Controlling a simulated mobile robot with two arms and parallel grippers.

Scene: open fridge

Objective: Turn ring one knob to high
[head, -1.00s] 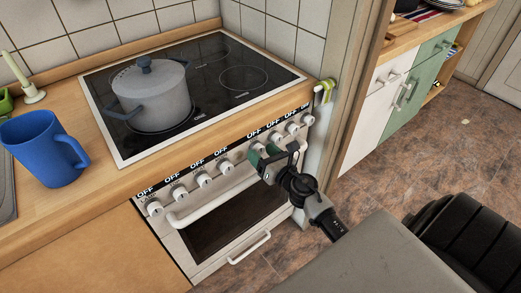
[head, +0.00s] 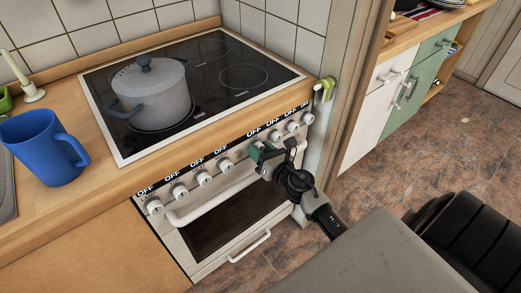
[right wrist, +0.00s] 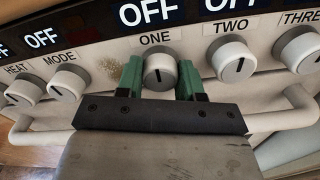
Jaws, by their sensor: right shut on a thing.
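The ring one knob (right wrist: 160,72) is a pale round knob under the label ONE in the right wrist view. Its dark pointer mark stands upright and the display above it (right wrist: 148,11) reads OFF. My right gripper (right wrist: 161,80) is shut on this knob, with one green finger on each side of it. In the head view my right gripper (head: 268,155) is at the stove's control panel and mostly hides the knob. My left gripper is not in view.
The TWO knob (right wrist: 230,60) is close on the right; the MODE knob (right wrist: 69,83) is on the left. The oven handle (head: 190,217) runs below the panel. A grey pot (head: 155,95) stands on the cooktop (head: 215,112). A blue mug (head: 35,150) stands at left.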

